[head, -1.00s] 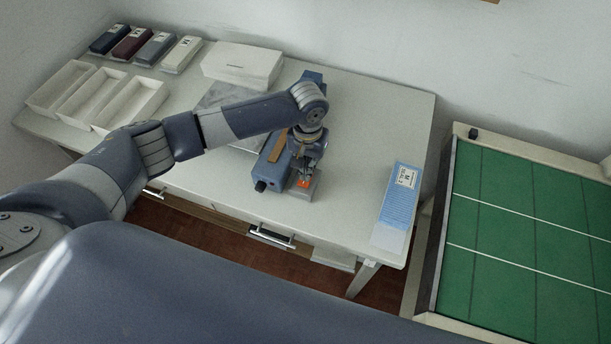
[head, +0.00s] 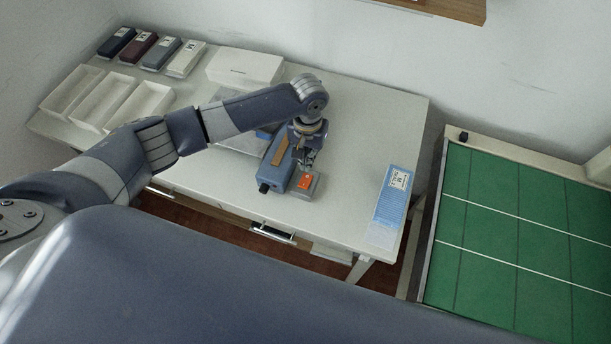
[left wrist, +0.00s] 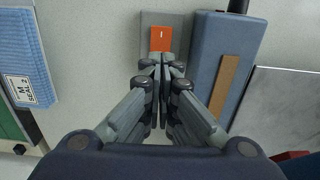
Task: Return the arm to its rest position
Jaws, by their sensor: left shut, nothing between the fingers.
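My left arm reaches in from the left over the white table (head: 350,120). In the left wrist view the closed fingers (left wrist: 162,62) point at the orange button (left wrist: 160,40), which shows just beyond the tips. The machine's blue body with a tan strip (left wrist: 228,85) lies to the right there. My right gripper is not in view.
A blue folded cloth with a label (head: 392,200) lies at the table's right. Open white trays (head: 137,105), labelled dark and pale boxes (head: 186,58) and a white box (head: 245,66) fill the back left. A green gridded surface (head: 490,210) stands to the right.

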